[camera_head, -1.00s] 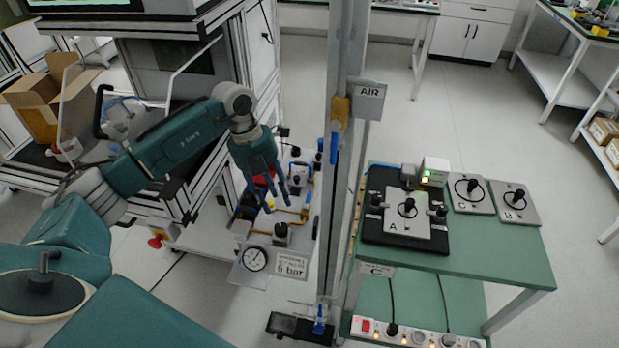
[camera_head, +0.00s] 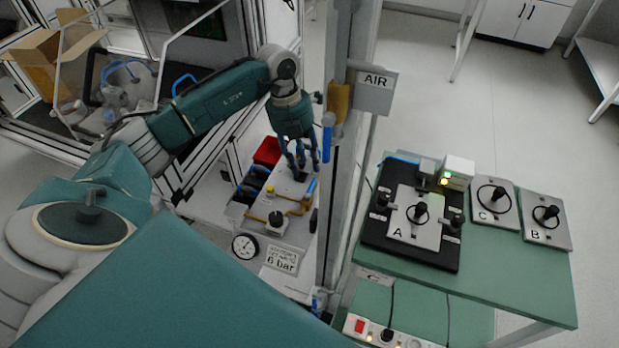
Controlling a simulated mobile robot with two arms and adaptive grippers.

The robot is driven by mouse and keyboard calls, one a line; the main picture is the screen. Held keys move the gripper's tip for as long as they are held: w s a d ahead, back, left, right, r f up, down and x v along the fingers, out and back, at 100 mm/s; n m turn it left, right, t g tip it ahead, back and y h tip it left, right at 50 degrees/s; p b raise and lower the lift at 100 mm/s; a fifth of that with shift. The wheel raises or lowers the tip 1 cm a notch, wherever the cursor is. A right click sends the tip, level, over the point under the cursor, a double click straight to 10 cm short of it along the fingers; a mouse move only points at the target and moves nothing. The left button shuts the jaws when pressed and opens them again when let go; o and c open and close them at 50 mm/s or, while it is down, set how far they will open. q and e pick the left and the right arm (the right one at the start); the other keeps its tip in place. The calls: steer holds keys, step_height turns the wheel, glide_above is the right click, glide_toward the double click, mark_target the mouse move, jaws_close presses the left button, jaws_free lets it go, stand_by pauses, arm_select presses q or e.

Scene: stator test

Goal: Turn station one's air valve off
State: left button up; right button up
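A metal post (camera_head: 345,190) stands near the middle. An AIR sign (camera_head: 374,91) is fixed to its right side. Beside the sign is a brass-yellow valve body (camera_head: 338,102) with a blue lever (camera_head: 328,140) hanging down along the post. My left gripper (camera_head: 302,162) reaches in from the left and points down, just left of the post and the lever. Its fingers look apart, with nothing seen between them. It appears apart from the lever, though depth is hard to judge. My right gripper is not in view.
Below my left gripper is a bench unit with a gauge (camera_head: 245,246), a 6 bar label (camera_head: 281,260) and a red bin (camera_head: 267,151). Right of the post, a green table (camera_head: 500,285) holds fixture A (camera_head: 414,216) and plates C (camera_head: 492,204) and B (camera_head: 546,222). The floor behind is clear.

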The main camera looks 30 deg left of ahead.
mark_target(311, 188)
arm_select(q)
steer(key=f+b, duration=0.1)
steer(key=f, duration=0.1)
steer(key=f+b, duration=0.1)
steer(key=f, duration=0.1)
steer(key=d+f+b, duration=0.1)
steer(key=f, duration=0.1)
steer(key=shift+w+d+f, duration=0.1)
steer(key=shift+w+f, duration=0.1)
steer(key=shift+w, duration=0.05)
steer(key=shift+c, duration=0.5)
steer(key=shift+r, duration=0.1)
jaws_close()
